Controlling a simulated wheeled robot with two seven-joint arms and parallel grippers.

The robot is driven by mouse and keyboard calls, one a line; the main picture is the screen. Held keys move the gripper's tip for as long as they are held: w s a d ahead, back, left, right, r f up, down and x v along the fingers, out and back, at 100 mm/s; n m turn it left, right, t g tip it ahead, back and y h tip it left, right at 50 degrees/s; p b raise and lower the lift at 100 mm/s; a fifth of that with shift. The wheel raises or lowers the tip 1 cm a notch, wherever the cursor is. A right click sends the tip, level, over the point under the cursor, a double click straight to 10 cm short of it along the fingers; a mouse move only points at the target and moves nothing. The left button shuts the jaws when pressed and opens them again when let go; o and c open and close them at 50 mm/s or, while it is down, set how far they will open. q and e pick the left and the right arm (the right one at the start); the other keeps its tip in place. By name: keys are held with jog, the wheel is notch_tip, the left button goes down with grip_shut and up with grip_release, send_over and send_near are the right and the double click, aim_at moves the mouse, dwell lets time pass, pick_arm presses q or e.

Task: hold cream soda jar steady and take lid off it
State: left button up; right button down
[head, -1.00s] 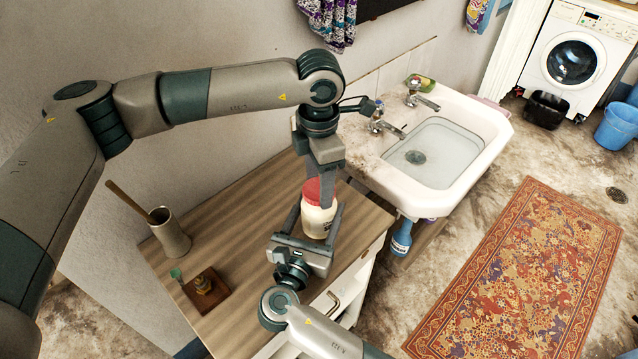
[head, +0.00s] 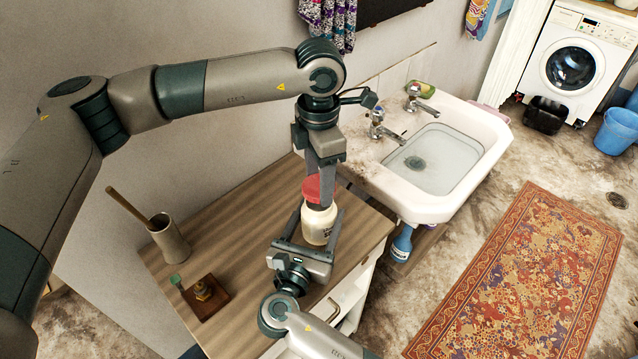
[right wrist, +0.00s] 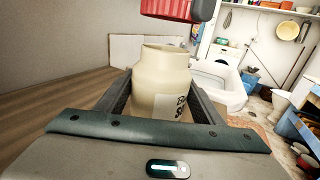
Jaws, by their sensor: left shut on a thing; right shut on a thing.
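The cream soda jar (head: 317,228), cream with a dark-lettered label, stands upright on the wooden cabinet top. My right gripper (head: 319,217) is shut on the jar's body, a finger on each side; in the right wrist view the jar (right wrist: 160,85) sits between both fingers. My left gripper (head: 320,187) points down from above, shut on the red lid (head: 311,188). In the right wrist view the lid (right wrist: 168,9) is above the jar's bare neck, with a clear gap between them. The left gripper's far finger is partly hidden.
On the cabinet top (head: 235,225), a beige cup (head: 168,240) with a wooden stick and a small brown tray (head: 212,304) stand to the left. A sink (head: 455,190) with taps adjoins at the right. The wall is behind.

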pick_arm(q)
jog(key=shift+r, duration=1)
pick_arm(e)
jog(key=shift+c, duration=2.2)
grip_release()
pick_arm(q)
jog(key=shift+f, duration=0.15)
pick_arm(e)
jog(key=shift+s+a+f, duration=0.1)
jog(key=shift+s+a, duration=0.1)
jog(key=shift+s, duration=0.25)
pick_arm(q)
notch_tip(320, 180, down, 2)
jog(key=shift+f+b, duration=0.1)
jog(key=shift+b, duration=1.05)
pick_arm(e)
jog(key=v, duration=1.1)
